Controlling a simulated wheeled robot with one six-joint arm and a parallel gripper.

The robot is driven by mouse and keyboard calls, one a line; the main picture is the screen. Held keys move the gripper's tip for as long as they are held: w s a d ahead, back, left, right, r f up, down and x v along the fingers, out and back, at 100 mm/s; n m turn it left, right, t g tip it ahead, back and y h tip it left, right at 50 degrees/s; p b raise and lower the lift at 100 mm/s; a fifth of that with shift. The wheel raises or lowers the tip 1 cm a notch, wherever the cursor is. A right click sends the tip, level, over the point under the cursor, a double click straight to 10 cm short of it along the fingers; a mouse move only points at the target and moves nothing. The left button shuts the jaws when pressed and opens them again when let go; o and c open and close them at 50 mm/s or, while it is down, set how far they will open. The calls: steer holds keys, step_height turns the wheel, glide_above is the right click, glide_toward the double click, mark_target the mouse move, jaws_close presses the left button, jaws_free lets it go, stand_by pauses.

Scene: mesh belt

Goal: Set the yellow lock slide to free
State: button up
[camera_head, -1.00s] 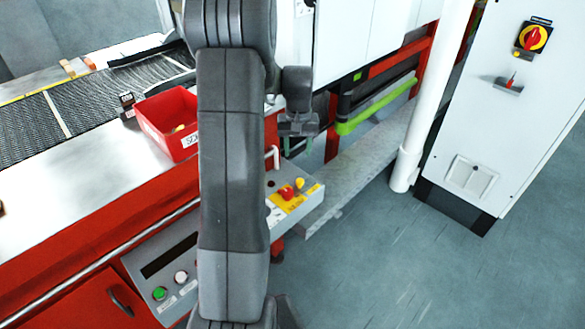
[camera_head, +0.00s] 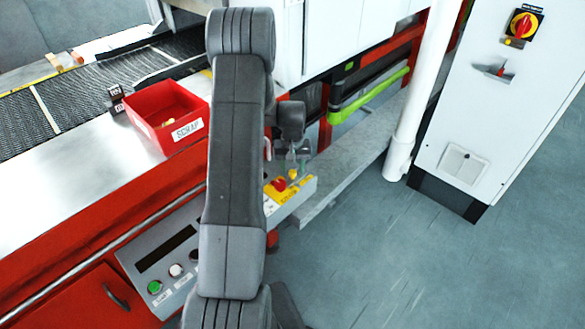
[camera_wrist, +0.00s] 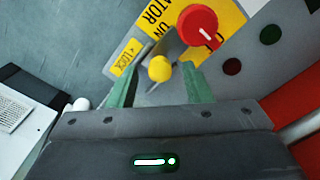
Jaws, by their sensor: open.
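The yellow lock slide (camera_head: 293,174) is a small round knob on the end control panel. In the wrist view its knob (camera_wrist: 159,68) shows between the green fingers of my gripper (camera_wrist: 160,84), with a gap on each side. A yellow label reading LOCK (camera_wrist: 126,57) lies to the left of the knob. A red rotary knob (camera_wrist: 197,25) sits on a yellow plate just beyond it. In the head view my gripper (camera_head: 299,158) is open at the yellow knob. I cannot tell how deep the fingers reach around it.
A red SCRAP bin (camera_head: 178,135) stands on the steel ledge beside the mesh belt (camera_head: 75,100). A white post (camera_head: 405,120) and a white cabinet (camera_head: 495,110) with a red-yellow switch stand to the right. The floor between is clear.

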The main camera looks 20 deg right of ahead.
steer(key=shift+f, duration=0.3)
jaws_close()
steer(key=shift+w+d+b, duration=0.2)
steer(key=shift+w+d, duration=0.1)
steer(key=shift+d, duration=0.4)
steer(key=shift+w+d+b, duration=0.15)
steer(key=shift+w+d, duration=0.1)
steer(key=shift+d, duration=0.45)
steer(key=shift+w+d, duration=0.15)
steer(key=shift+d, duration=0.15)
steer(key=shift+r, duration=0.1)
jaws_free()
steer(key=shift+d, duration=0.15)
